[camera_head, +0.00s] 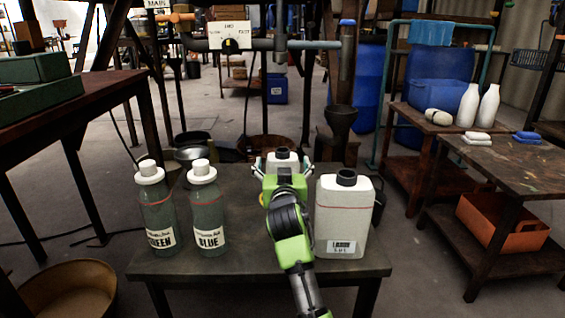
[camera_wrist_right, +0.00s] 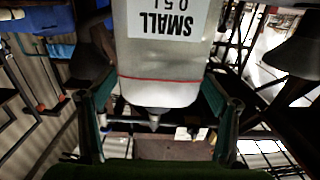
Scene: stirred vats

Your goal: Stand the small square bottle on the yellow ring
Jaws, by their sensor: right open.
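The small square bottle (camera_head: 292,162) stands at the back of the dark table, white with a dark cap, mostly hidden behind my right gripper in the head view. In the right wrist view the bottle (camera_wrist_right: 165,62) shows upside down, with a "SMALL 0.5 L" label and a red line. My right gripper (camera_head: 284,167) is open, with one finger on each side of the bottle; gaps show between fingers and bottle in the wrist view. My left gripper is not in view.
A larger white square bottle (camera_head: 343,215) stands close to the right of my arm. Round bottles labelled GREEN (camera_head: 158,210) and BLUE (camera_head: 207,212) stand at the left of the table (camera_head: 170,265).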

